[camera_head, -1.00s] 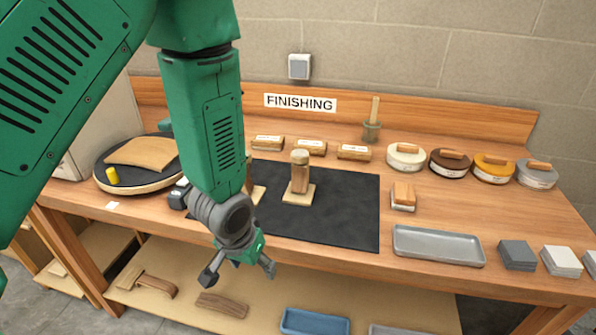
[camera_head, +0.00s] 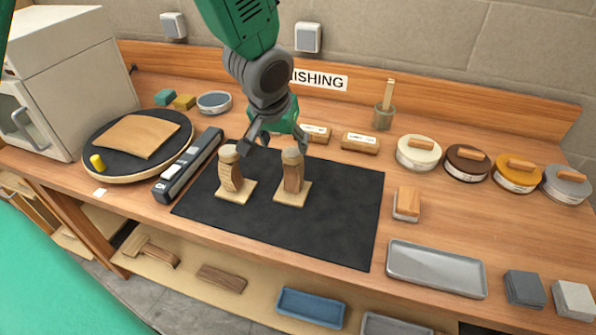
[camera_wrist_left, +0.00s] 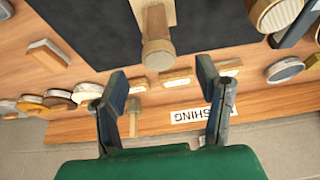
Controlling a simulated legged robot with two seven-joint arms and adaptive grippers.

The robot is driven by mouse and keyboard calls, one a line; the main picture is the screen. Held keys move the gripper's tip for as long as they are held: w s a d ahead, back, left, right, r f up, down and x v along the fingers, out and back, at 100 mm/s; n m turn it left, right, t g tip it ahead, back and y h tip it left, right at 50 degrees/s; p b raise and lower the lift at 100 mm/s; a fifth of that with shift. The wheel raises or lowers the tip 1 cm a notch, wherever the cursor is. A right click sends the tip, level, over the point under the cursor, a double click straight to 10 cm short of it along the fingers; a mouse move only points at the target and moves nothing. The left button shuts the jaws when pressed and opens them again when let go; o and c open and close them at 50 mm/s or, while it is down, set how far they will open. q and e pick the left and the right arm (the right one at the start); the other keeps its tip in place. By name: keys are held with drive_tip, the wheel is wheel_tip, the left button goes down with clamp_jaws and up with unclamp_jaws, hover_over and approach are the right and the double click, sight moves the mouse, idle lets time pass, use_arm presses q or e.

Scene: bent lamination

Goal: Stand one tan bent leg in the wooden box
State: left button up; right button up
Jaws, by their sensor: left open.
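Two bent wooden pieces with round tops stand upright on square light-wood bases on the black mat: a lighter tan one (camera_head: 231,172) on the left and a browner one (camera_head: 292,176) on the right. My left gripper (camera_head: 276,142) is open and empty, just behind and above their tops. In the left wrist view, the round top of the browner piece (camera_wrist_left: 157,54) is ahead of the gap between my open fingers (camera_wrist_left: 161,82), apart from them. I cannot make out the wooden box. My right gripper is out of view.
The black mat (camera_head: 325,225) is clear in front. A round board (camera_head: 98,177) and a dark long tool (camera_head: 188,167) lie left. Labelled wooden blocks (camera_head: 361,143) and round tins (camera_head: 418,154) stand behind. A grey tray (camera_head: 436,270) is right. Bent brown pieces (camera_head: 221,279) lie on the lower shelf.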

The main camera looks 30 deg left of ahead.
sight(292, 157)
use_arm(q)
drive_tip(key=x, duration=0.6)
drive_tip(key=shift+w+d+f, duration=0.25)
drive_tip(key=shift+d+f, duration=0.1)
drive_tip(key=shift+w+a+f, duration=0.1)
drive_tip(key=shift+a+f, duration=0.05)
drive_tip(key=shift+f, duration=0.35)
drive_tip(key=p+x, duration=0.1)
drive_tip(key=x, duration=0.2)
drive_tip(key=shift+w+a+f, duration=0.1)
drive_tip(key=shift+a+f, duration=0.1)
drive_tip(key=shift+f, duration=0.05)
drive_tip(key=shift+w+f, duration=0.25)
drive_tip(key=shift+f, duration=0.05)
drive_tip(key=shift+s+r, duration=0.1)
drive_tip(key=shift+s, duration=0.05)
drive_tip(key=shift+c, duration=0.4)
drive_tip(key=shift+d, duration=0.15)
clamp_jaws()
